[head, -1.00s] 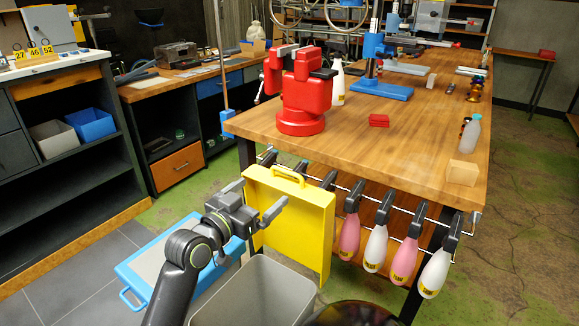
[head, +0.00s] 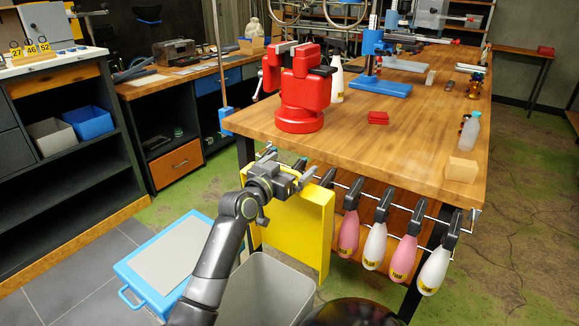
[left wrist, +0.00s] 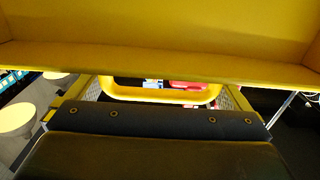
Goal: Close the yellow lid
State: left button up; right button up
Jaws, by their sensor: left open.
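The yellow lid (head: 305,232) stands upright, its broad face toward me, below the near edge of the workbench and behind the grey bin. My left gripper (head: 300,171) is open at the lid's top edge, in front of its upper left part, and covers its handle in the head view. In the left wrist view a yellow handle (left wrist: 160,99) shows beyond the dark gripper body, with a broad yellow surface (left wrist: 160,55) across the top. I cannot tell whether the fingers touch the handle. My right gripper is out of view.
The open grey bin (head: 262,290) stands below the lid. A blue-rimmed case (head: 172,258) lies on the floor to the left. Pink and white bottles (head: 375,245) hang from a rail to the right. A red vise (head: 300,95) stands on the workbench (head: 410,135) above.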

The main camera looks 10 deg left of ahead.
pick_arm(q)
jog(key=c, duration=1.1)
jog(key=shift+s+f+b, duration=0.1)
jog(key=shift+s+b, duration=0.05)
jog(key=shift+b, duration=0.15)
